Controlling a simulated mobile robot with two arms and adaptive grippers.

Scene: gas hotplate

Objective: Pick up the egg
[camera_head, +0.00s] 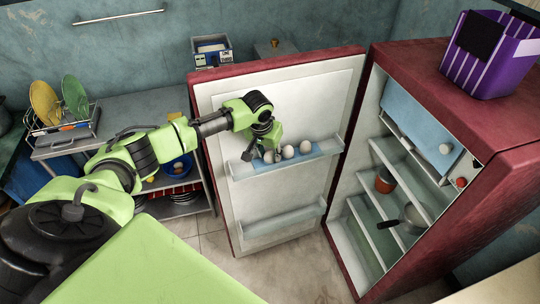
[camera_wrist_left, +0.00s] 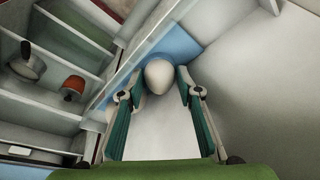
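Several white eggs stand in a row in the upper shelf (camera_head: 240,172) of the open fridge door. A middle egg (camera_head: 288,152) and a right egg (camera_head: 305,147) show clearly. The leftmost egg (camera_head: 268,157) is partly hidden by my left gripper (camera_head: 262,153), which reaches down to the shelf. In the left wrist view an egg (camera_wrist_left: 159,76) lies between the two fingertips of my left gripper (camera_wrist_left: 159,88). The fingers are apart, one on each side, with a narrow gap to the egg. My right gripper does not show.
The red fridge (camera_head: 430,75) stands open on the right, with a red pot (camera_head: 384,180) and a pan (camera_head: 408,220) on its shelves. A purple basket (camera_head: 490,55) is on top. A dish rack (camera_head: 60,115) stands on the counter at left. The lower door shelf (camera_head: 283,220) looks empty.

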